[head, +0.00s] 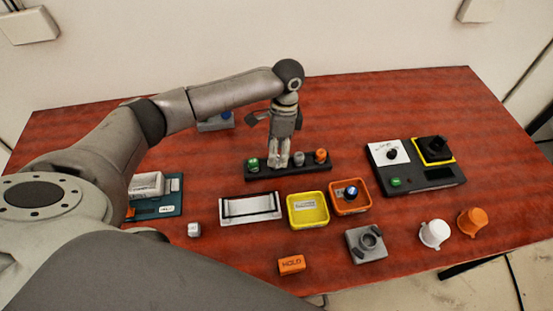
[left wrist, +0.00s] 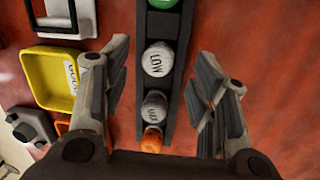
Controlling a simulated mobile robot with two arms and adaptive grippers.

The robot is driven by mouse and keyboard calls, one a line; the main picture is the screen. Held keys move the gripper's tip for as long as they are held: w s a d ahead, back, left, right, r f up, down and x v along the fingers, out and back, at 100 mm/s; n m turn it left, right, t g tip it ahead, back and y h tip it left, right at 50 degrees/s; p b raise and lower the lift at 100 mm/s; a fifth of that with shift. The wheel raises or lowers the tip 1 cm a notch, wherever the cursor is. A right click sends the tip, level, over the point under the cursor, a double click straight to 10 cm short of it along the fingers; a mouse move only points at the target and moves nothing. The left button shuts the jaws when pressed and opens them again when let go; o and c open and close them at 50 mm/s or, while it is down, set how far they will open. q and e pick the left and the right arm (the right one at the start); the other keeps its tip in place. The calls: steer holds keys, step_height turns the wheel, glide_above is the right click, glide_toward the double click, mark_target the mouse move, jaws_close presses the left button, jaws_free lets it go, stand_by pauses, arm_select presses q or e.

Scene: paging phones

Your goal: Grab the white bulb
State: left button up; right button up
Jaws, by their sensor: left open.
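A white bulb marked LOW (left wrist: 158,59) stands in a black rack (head: 259,170), between a green bulb (head: 253,164) and a grey bulb (head: 300,158). An orange bulb (head: 321,156) is at the rack's right end. My left gripper (head: 279,160) is over the rack, pointing down, and mostly hides the white bulb in the head view. In the left wrist view its fingers (left wrist: 163,55) are open, one on each side of the rack, with the white bulb between them, apart from both. My right gripper is not in view.
In front are a yellow tray (head: 308,224), an orange tray (head: 364,203) with a blue-topped piece, a grey block (head: 377,257) and an orange HOLD block (head: 291,264). A control panel (head: 433,183), a white cap (head: 434,234) and an orange cap (head: 472,221) stand to the right.

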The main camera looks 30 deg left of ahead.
arm_select(q)
steer(key=shift+s+f, duration=0.2)
steer(key=shift+f, duration=0.5)
steer(key=shift+s+f, duration=0.15)
steer(key=shift+f, duration=0.55)
steer(key=shift+c, duration=0.4)
steer(key=c, duration=0.9)
steer(key=shift+r, duration=0.15)
steer(key=shift+c, duration=0.2)
